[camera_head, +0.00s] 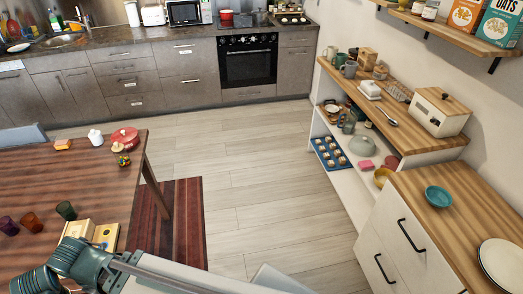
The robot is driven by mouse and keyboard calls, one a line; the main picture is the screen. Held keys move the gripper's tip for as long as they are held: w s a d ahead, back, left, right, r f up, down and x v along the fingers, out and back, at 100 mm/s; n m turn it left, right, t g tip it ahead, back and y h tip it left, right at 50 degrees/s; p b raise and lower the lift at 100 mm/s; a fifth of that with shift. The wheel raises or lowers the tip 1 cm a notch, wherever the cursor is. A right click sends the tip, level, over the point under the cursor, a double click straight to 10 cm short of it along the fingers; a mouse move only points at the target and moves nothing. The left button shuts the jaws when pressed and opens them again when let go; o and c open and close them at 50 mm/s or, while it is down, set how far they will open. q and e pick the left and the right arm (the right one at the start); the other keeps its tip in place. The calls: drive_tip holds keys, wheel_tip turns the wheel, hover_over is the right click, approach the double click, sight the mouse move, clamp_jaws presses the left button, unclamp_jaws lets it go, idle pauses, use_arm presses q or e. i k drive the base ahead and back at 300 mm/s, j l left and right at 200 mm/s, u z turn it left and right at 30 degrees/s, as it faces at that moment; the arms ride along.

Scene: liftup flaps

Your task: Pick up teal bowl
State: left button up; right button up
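The teal bowl (438,196) sits upright on the wooden top of a white drawer cabinet (408,240) at the right. Nothing touches it, and it looks empty. Part of my own arm (75,262) shows at the bottom left, far from the bowl. Neither of my grippers can be made out in the head view.
A white plate (502,262) lies in front of the bowl near the right edge. A shelf unit (440,148) with dishes and a bread box (438,112) stands behind. A wooden table (60,185) is at left. The floor (265,185) between is clear.

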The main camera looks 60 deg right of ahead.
sight(436, 196)
drive_tip(key=j+z, duration=0.2)
drive_tip(key=z, duration=3.3)
